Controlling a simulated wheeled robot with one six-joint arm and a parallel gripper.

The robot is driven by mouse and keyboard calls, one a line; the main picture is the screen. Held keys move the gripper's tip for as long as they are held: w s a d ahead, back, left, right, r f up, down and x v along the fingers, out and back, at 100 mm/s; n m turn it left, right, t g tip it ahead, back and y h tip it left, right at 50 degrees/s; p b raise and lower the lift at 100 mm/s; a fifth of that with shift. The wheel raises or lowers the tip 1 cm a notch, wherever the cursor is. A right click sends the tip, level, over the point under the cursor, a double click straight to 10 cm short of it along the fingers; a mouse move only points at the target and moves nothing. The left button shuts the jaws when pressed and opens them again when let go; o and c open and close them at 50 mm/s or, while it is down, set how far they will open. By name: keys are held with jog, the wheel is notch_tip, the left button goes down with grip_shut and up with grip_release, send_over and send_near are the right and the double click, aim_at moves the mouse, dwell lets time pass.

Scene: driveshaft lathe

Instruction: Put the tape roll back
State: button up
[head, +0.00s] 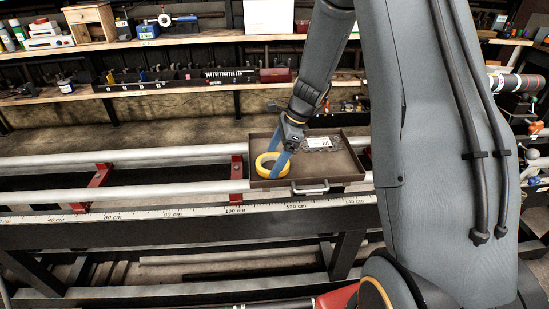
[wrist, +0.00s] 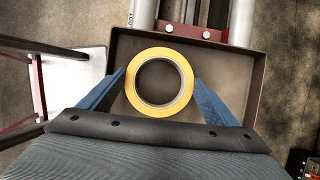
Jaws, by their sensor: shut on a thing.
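The yellow tape roll (head: 260,167) shows at the left side of the brown tray (head: 345,172) with a front handle. My gripper (head: 273,165) comes down from above, its blue fingers on either side of the roll. In the wrist view the roll (wrist: 187,88) lies flat between the two fingers (wrist: 160,80), which are shut on it from outside. The tray's rim (wrist: 255,95) and floor show beneath and around it. I cannot tell whether the roll touches the tray floor or hangs a little above it.
A white label marked 1A (head: 324,143) is at the tray's back. Long pale bars (head: 150,192) on red brackets (head: 100,180) run left of the tray, behind a ruler edge (head: 170,211). Shelves (head: 190,85) with tools stand behind.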

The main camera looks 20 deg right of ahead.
jog(key=o, duration=1)
jog(key=shift+f, duration=0.15)
jog(key=w+b+v, duration=0.1)
jog(key=b+v, duration=0.2)
jog(key=v, duration=0.9)
jog(key=s+a+f+n+h, duration=0.1)
jog(key=s+n, duration=0.5)
jog(key=s, duration=0.1)
jog(key=s+a+f+n+h, duration=0.1)
jog(key=s+a+n+h, duration=0.1)
jog(key=s+n, duration=0.5)
jog(key=s+a+f+n+h, duration=0.1)
jog(key=s+a+f+n, duration=0.1)
jog(key=s+n, duration=0.5)
jog(key=shift+s+a+h, duration=0.15)
jog(key=shift+s+h, duration=0.15)
jog(key=shift+s, duration=0.75)
